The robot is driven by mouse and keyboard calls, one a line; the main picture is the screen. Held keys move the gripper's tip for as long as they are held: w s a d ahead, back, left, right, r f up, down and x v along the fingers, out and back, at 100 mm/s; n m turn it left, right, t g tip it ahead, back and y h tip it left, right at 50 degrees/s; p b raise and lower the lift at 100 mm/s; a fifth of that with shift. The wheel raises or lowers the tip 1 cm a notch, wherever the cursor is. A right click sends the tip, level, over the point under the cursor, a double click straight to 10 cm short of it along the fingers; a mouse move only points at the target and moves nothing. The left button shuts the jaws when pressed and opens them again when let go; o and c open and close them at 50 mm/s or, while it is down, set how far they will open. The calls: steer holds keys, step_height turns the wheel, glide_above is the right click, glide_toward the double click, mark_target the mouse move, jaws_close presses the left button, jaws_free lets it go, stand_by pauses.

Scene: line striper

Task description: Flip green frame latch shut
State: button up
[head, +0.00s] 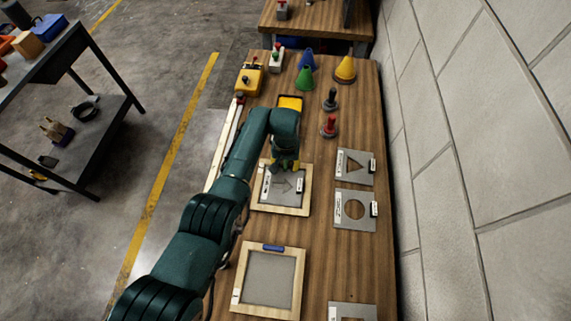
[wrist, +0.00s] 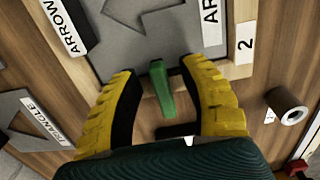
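The green frame latch (wrist: 161,88) is a short green bar at the edge of a wooden frame, with its upper end reaching the grey arrow plate (wrist: 150,30) in the wrist view. The wooden frame (head: 303,206) with the arrow plate lies on the bench in the head view, where my gripper hides the latch. My gripper (head: 286,165) is over the frame's far edge. In the wrist view its yellow fingers (wrist: 163,70) are open, one on each side of the latch. I cannot tell whether either finger touches it.
A second wooden frame (head: 237,285) with a blue latch (head: 273,248) lies nearer. Triangle (head: 343,178) and circle (head: 343,222) stencils lie to the right. Knobbed tools, including a red one (head: 330,124), a yellow tray (head: 290,102) and cones (head: 345,70) stand beyond. A wall borders the right.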

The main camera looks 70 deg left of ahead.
mark_target(286, 165)
steer(key=shift+r, duration=0.1)
step_height(286, 165, up, 12)
stand_by(0.4)
stand_by(0.3)
